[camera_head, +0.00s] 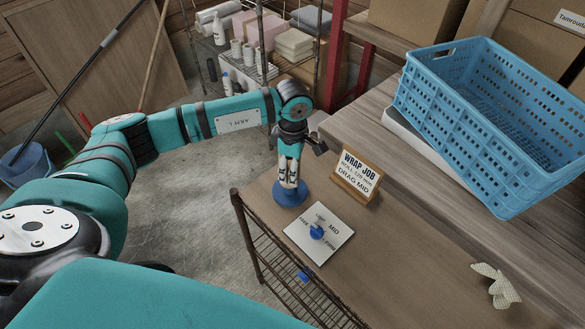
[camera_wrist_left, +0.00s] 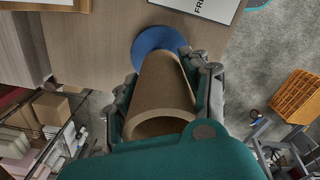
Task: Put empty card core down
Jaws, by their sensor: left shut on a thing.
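The card core (camera_wrist_left: 160,92) is a brown hollow tube in the left wrist view, its open end facing the camera. My left gripper (camera_head: 290,168) is shut on it, with a finger on either side. The core's far end is over a round blue disc (camera_head: 291,196), which also shows in the left wrist view (camera_wrist_left: 157,41). I cannot tell whether the core touches the disc. In the head view the gripper hides most of the core. My right gripper is out of view.
A crumpled cloth (camera_head: 496,285) lies at the right. A blue crate (camera_head: 490,125) stands behind.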

